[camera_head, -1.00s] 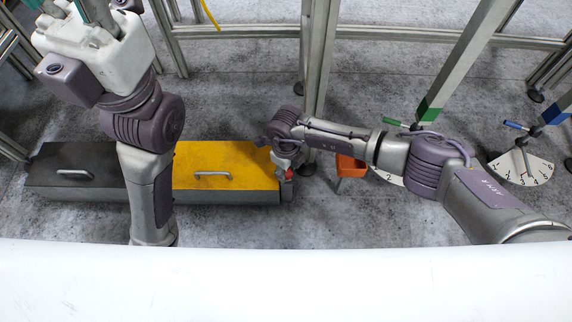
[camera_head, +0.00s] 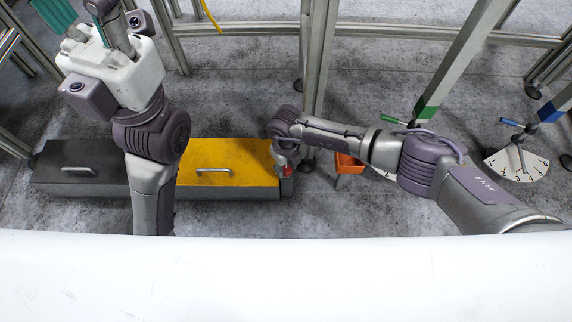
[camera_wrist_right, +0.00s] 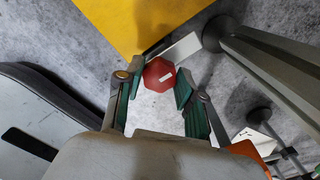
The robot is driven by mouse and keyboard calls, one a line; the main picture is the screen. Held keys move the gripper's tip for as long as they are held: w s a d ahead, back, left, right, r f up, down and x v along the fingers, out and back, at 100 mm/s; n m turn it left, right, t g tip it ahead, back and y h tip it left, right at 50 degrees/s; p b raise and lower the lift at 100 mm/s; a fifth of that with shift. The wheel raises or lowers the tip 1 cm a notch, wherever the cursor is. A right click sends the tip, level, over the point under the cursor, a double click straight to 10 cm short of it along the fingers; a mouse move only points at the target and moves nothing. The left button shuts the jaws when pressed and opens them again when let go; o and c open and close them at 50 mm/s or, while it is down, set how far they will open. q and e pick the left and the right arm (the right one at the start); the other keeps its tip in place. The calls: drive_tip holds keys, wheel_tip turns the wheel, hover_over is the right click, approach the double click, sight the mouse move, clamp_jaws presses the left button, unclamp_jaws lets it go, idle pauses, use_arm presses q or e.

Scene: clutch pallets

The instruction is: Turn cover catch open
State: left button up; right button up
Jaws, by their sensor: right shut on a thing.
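The yellow cover (camera_head: 227,162) lies on a low box on the floor and has a silver handle (camera_head: 213,170). At its right end is the red catch (camera_head: 284,169), partly hidden by my right gripper (camera_head: 285,163). In the right wrist view the catch (camera_wrist_right: 158,74) is a red octagonal knob with a white mark. It sits between the teal fingertips of my right gripper (camera_wrist_right: 160,82), which is shut on it. The yellow cover's corner (camera_wrist_right: 130,22) shows just beyond. My left gripper (camera_head: 95,15) is raised at upper left, with its fingertips cut off by the frame.
A dark grey cover (camera_head: 80,165) with a handle lies left of the yellow one, partly behind my left arm. A metal post (camera_head: 318,70) stands just behind the catch. An orange bin (camera_head: 348,163) and a numbered dial (camera_head: 517,165) are to the right.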

sight(286, 168)
drive_tip(key=o, duration=1.1)
drive_tip(key=shift+o, duration=0.2)
wheel_tip(286, 168, up, 12)
